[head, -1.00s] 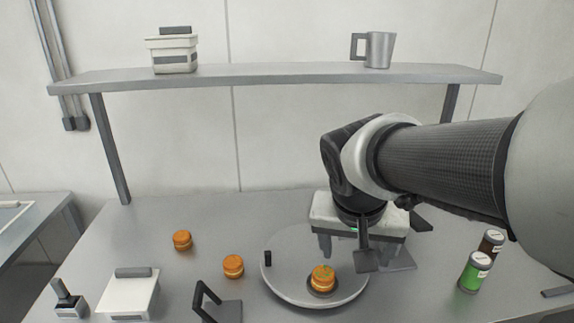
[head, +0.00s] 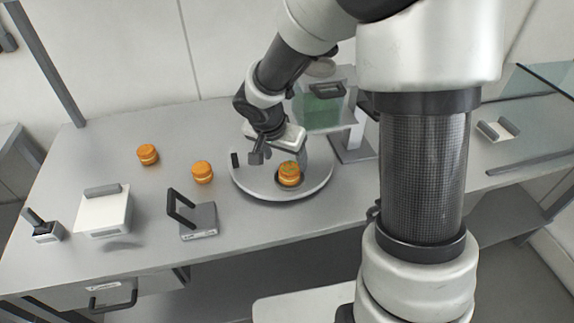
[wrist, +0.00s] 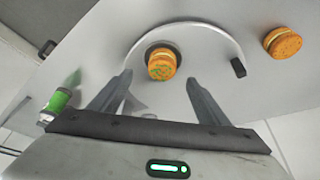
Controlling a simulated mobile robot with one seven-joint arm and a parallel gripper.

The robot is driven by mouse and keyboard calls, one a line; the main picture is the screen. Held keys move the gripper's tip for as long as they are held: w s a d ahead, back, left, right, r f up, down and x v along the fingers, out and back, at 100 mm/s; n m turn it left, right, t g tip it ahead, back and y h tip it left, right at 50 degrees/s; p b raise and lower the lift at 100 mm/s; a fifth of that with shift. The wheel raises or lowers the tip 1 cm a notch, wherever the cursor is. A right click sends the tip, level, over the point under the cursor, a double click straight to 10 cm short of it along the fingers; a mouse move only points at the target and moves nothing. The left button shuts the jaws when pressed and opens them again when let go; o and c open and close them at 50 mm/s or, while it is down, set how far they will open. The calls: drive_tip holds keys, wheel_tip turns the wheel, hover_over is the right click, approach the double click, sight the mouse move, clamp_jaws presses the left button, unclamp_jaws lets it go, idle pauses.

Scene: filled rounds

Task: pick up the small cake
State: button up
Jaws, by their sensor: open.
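A small round orange cake with a pale middle layer and green specks on top (head: 289,174) sits on a small dark disc on a round grey turntable (head: 262,188). My gripper (head: 282,150) is at the back of the turntable, just behind the cake; its fingertips are hard to make out in the head view. In the wrist view my gripper (wrist: 158,80) is open and empty, and the cake (wrist: 162,64) shows just beyond and between its fingertips, apparently not touched. Two similar orange cakes (head: 202,172) (head: 147,154) stand on the table left of the turntable.
A glass-sided stand (head: 350,145) is behind right. A green jar (wrist: 58,100) shows in the wrist view.

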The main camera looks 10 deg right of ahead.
sight(288, 169)
drive_tip(key=x, duration=0.8)
drive_tip(key=shift+w+a, duration=0.15)
drive_tip(key=shift+w, duration=0.1)
drive_tip(key=c, duration=0.8)
